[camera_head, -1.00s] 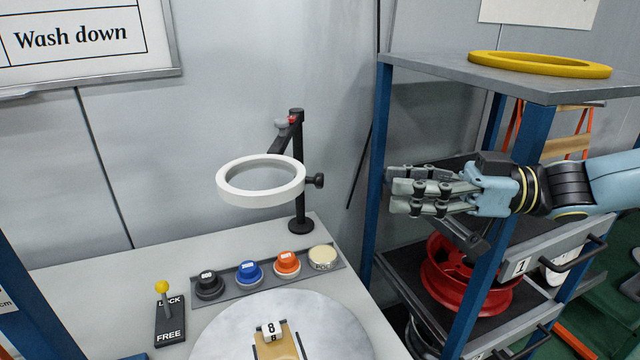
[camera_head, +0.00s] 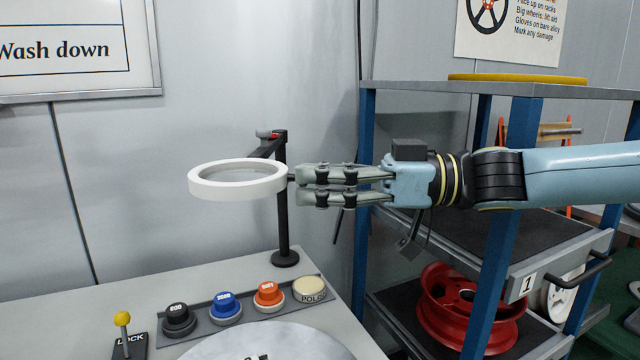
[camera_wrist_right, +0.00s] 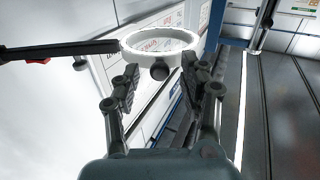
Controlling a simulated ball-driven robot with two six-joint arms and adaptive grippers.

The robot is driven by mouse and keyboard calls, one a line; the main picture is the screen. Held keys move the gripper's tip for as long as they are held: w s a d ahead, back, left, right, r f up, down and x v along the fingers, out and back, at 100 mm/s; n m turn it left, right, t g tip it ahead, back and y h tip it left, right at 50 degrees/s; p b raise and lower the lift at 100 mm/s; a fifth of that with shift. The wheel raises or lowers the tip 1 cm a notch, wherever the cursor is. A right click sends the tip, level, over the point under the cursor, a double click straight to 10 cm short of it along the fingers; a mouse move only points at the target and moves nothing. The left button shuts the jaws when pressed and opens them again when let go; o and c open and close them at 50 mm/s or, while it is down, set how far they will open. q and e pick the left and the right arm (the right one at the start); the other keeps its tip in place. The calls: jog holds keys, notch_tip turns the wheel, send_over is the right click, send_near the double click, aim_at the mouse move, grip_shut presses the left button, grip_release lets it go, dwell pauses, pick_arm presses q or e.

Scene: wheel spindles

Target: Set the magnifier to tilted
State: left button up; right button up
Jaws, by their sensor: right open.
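The magnifier (camera_head: 238,180) is a white ring lens on a black arm and upright black post (camera_head: 283,215) at the back of the bench. Its ring looks close to level. It also shows in the right wrist view (camera_wrist_right: 160,40), with a dark round knob (camera_wrist_right: 160,70) on its near side. My right gripper (camera_head: 300,186) comes in from the right at ring height, its fingertips close to the post and knob. In the right wrist view its fingers are apart, with the knob ahead between them. I cannot tell whether they touch it. My left gripper is not in view.
Black, blue and orange knobs and a cream one (camera_head: 310,289) sit in a strip on the bench. A yellow-tipped lever (camera_head: 122,319) stands at the left, and a round grey plate (camera_head: 268,345) in front. A blue-post rack with a red wheel (camera_head: 470,308) is at the right.

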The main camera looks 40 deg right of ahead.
jog(key=shift+c, duration=0.2)
jog(key=c, duration=0.5)
grip_shut()
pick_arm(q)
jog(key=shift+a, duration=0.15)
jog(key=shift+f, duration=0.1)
pick_arm(e)
jog(key=shift+f, duration=0.1)
